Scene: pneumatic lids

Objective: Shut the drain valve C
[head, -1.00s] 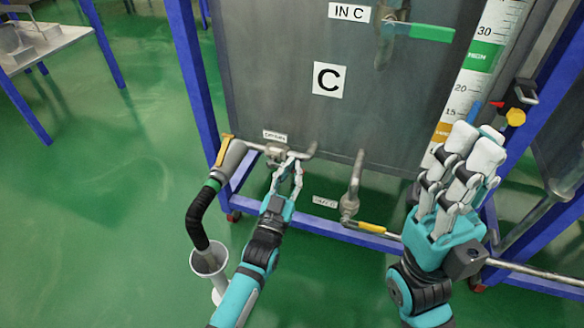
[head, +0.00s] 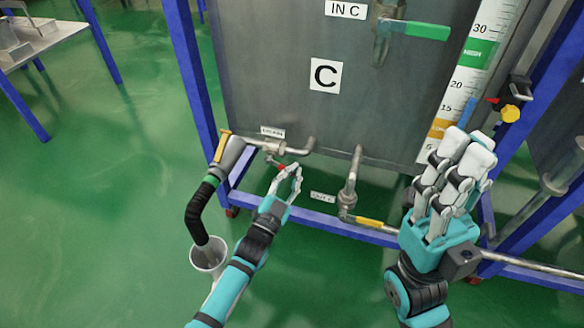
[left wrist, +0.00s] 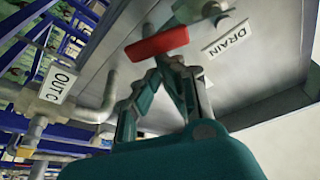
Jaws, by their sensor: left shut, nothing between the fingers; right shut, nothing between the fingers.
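The drain valve (head: 272,146) sits at the lower left of tank C (head: 325,120), under a small label. Its red handle (head: 281,166) shows just at the tips of my left gripper (head: 291,172). In the left wrist view the red handle (left wrist: 157,45) lies across the view just beyond the shut left fingers (left wrist: 172,70), beside the DRAIN label (left wrist: 228,38). I cannot tell whether the fingers touch it. Nothing is held. My right gripper (head: 468,150) is shut and empty in front of the tank's right side, by the level scale.
A black hose (head: 197,215) runs from the drain pipe to a white funnel (head: 209,256). The outlet pipe with a yellow handle (head: 369,222) is to the right; its OUT C label (left wrist: 58,85) shows in the left wrist view. A green-handled inlet valve (head: 427,31) is above. Blue frame posts flank the tank.

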